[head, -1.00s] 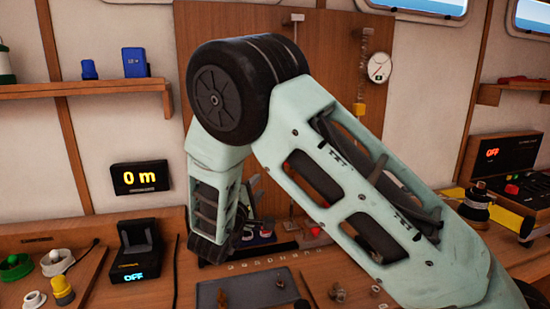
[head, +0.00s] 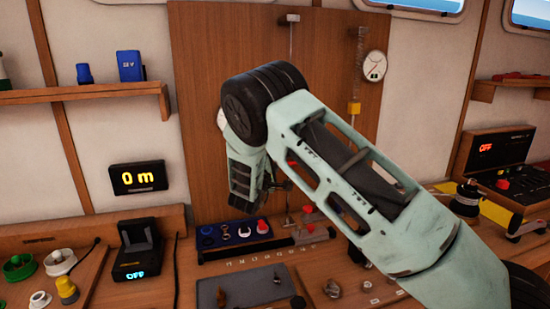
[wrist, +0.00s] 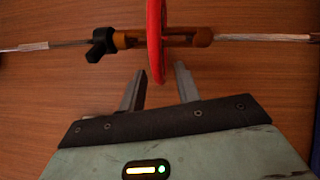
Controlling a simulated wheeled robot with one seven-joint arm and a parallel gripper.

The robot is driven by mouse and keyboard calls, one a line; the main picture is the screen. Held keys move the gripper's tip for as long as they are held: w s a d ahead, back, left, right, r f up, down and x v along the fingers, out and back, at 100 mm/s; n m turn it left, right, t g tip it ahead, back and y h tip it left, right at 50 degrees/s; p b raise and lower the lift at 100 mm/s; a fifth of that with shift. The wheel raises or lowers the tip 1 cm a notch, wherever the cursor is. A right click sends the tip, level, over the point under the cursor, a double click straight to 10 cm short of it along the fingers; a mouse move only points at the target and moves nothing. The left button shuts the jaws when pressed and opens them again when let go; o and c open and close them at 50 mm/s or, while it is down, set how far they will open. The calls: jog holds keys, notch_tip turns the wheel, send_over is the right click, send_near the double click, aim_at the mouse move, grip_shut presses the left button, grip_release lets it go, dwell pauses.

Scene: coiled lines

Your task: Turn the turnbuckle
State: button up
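The turnbuckle's bronze body (wrist: 178,40) lies across the wrist view on a thin metal line, in front of the wooden panel. A red wheel (wrist: 156,45) is seen edge-on around its middle, and a black knob (wrist: 101,45) sits on its left end. My gripper (wrist: 158,77) is open and empty. In the head view my gripper (head: 282,186) is at the panel, and my arm hides most of the turnbuckle.
The wooden panel (head: 225,30) also carries a spring (head: 359,50) and a round dial (head: 375,65). Below stands a bench with a blue tray (head: 210,254) of small parts and a grey mat (head: 210,290). A display (head: 138,177) reads 0 m.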

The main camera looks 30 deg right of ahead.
jog(key=shift+w+d, duration=0.3)
jog(key=shift+d, duration=0.1)
grip_shut()
